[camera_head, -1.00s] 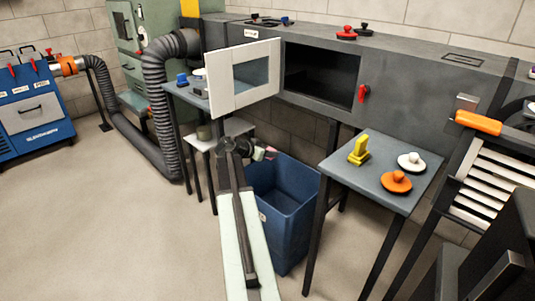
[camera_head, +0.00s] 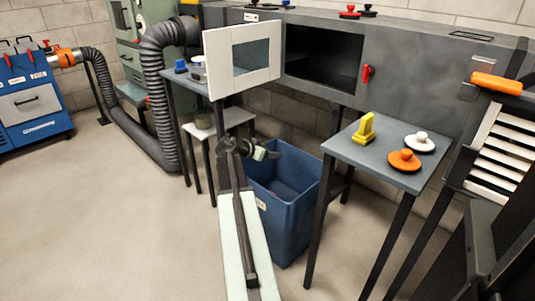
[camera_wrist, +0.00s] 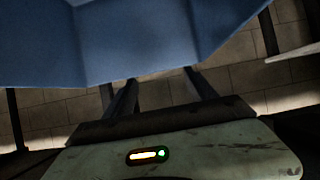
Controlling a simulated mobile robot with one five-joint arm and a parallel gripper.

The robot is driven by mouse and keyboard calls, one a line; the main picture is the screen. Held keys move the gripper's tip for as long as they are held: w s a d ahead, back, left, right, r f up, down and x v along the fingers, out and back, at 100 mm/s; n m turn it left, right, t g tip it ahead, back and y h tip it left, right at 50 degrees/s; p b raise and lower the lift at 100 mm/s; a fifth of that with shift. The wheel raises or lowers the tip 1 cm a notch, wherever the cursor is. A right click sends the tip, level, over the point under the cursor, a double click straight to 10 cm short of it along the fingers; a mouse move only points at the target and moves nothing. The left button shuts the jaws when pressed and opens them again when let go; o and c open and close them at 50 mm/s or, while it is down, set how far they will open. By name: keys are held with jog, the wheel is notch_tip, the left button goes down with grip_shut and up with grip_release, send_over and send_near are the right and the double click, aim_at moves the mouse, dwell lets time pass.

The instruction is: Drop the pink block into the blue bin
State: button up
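The blue bin (camera_head: 290,226) stands on the floor between the stands, open at the top. It also fills the upper part of the wrist view (camera_wrist: 130,40). My gripper (camera_head: 272,153) is over the bin's back left rim in the head view. In the wrist view its two dark fingers (camera_wrist: 160,88) stand apart with nothing visible between them. The pink block is not visible in either view now. The bin's lower inside is partly hidden by its front walls, so I cannot tell whether the block lies there.
A grey table (camera_head: 377,164) right of the bin holds a yellow block-like handle (camera_head: 365,129), a white knob (camera_head: 420,142) and an orange knob (camera_head: 404,160). Behind is a grey duct with an open white-framed door (camera_head: 242,62). Small stands are at left; the front left floor is clear.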

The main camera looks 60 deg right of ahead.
jog(key=p+v, duration=0.3)
jog(key=v, duration=0.5)
jog(key=shift+p, duration=0.35)
